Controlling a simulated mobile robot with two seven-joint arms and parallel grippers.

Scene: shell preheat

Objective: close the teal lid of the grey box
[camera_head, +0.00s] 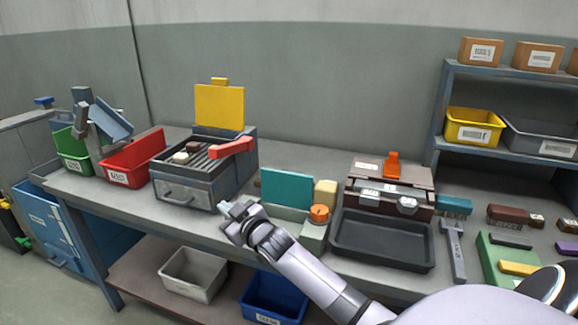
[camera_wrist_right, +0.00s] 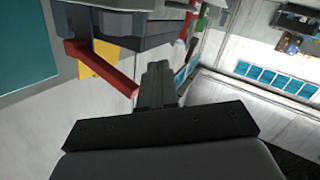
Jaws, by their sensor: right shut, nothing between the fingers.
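The teal lid (camera_head: 287,187) stands upright, open, at the back of the small grey box (camera_head: 288,213) near the front middle of the bench. A teal panel at the left of the right wrist view (camera_wrist_right: 25,45) looks like the lid. My right gripper (camera_head: 228,208) is shut and empty, left of the box in the head view; its closed fingers show in the wrist view (camera_wrist_right: 157,82). It appears apart from the lid. My right wrist and forearm hide part of the box's front. My left gripper is not in view.
A grey heater unit (camera_head: 185,190) with a red handle (camera_head: 232,147) and raised yellow panel (camera_head: 219,107) stands behind-left of the gripper. An orange-topped object (camera_head: 319,214) is at the box's right end. A black tray (camera_head: 382,240) lies farther right.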

